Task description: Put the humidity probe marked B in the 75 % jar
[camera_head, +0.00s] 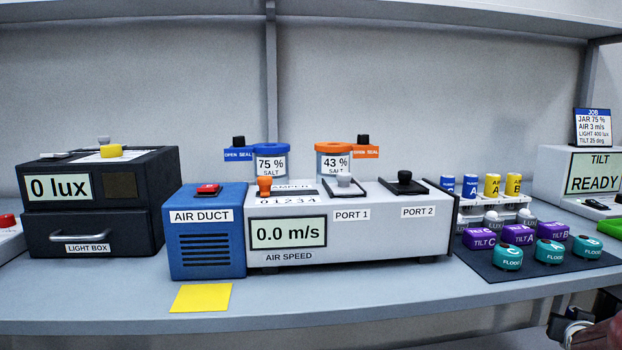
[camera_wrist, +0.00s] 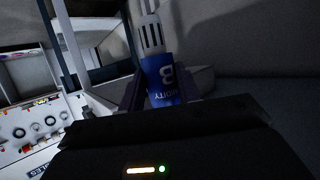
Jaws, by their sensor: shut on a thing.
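My gripper (camera_wrist: 160,95) shows in the wrist view, shut on a blue humidity probe (camera_wrist: 158,76) marked B with a white slotted end. The slotted end points up and away from the jaws. The 75 % jar (camera_head: 271,165) stands behind the air speed unit in the head view, with a blue collar and a blue arm labelled OPEN SEAL to its left. The 43 % jar (camera_head: 334,166) stands to its right with an orange collar and an orange OPEN SEAL arm. Neither jar is recognisable in the wrist view. My gripper's jaws do not show in the head view.
The blue air duct (camera_head: 206,258) and air speed unit (camera_head: 340,262) stand in front of the jars. A light box (camera_head: 95,210) is at left. A rack (camera_head: 494,200) holds blue and yellow probes; purple and teal pucks lie before it. A job card (camera_head: 593,127) reads JAR 75 %.

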